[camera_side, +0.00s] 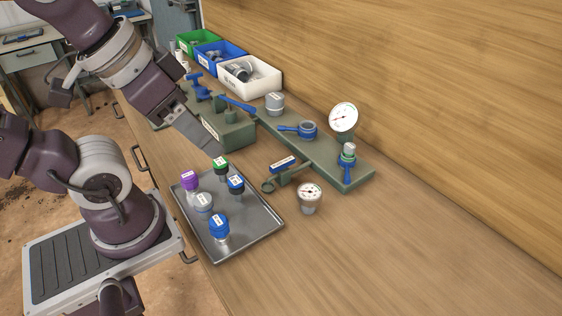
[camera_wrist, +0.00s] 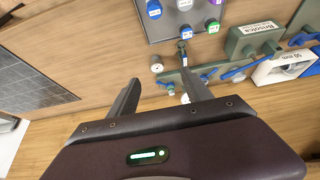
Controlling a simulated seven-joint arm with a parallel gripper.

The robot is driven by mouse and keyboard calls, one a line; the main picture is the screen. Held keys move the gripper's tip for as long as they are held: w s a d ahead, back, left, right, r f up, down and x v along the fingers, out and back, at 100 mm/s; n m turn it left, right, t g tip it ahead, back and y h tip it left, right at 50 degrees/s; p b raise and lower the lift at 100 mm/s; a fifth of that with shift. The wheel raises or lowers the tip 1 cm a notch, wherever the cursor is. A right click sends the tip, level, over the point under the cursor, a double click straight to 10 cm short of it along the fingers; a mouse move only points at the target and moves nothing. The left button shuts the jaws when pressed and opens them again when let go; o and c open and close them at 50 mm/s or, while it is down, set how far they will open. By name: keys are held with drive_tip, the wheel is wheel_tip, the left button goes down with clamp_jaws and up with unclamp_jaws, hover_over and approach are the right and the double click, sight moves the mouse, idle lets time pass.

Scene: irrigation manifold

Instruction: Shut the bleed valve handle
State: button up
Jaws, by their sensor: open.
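Several blue valve handles show on the green manifold (camera_side: 325,160) in the side view. One blue lever (camera_side: 296,129) lies across a grey ring fitting at its middle. Another blue handle (camera_side: 346,170) hangs down at its near end, and a third blue lever (camera_side: 238,105) is on the green block. I cannot read which one is the bleed valve. My gripper (camera_wrist: 160,88) is open and empty, with its two fingers apart in the wrist view. In the side view its grey finger (camera_side: 203,137) reaches down near the green block, above the tray's far end. The other finger is hidden there.
A metal tray (camera_side: 245,245) with several capped fittings lies in front of the manifold. A loose gauge (camera_side: 310,197) stands beside it, and another gauge (camera_side: 343,117) stands on the manifold. Green, blue and white bins (camera_side: 262,80) stand behind. The bench at right is clear.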

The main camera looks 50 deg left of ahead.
idle(0.4)
drive_tip(key=shift+o, duration=1.1)
drive_tip(key=o, duration=0.4)
drive_tip(key=w+n, duration=0.2)
drive_tip(key=w, duration=0.1)
drive_tip(key=w+a+n+g, duration=0.1)
drive_tip(key=w+n, duration=0.1)
drive_tip(key=w, duration=0.1)
drive_tip(key=w+f+n+g, duration=0.1)
drive_tip(key=w+n, duration=0.1)
drive_tip(key=shift+w+a+h, duration=0.15)
drive_tip(key=shift+w+h, duration=0.15)
drive_tip(key=shift+w, duration=0.1)
drive_tip(key=n+g, duration=0.4)
drive_tip(key=n, duration=0.8)
hover_over(283, 162)
wheel_tip(283, 162, down, 13)
drive_tip(key=shift+s, duration=0.1)
wheel_tip(283, 162, down, 7)
drive_tip(key=shift+r, duration=0.1)
drive_tip(key=shift+f, duration=0.35)
drive_tip(key=shift+c, duration=0.4)
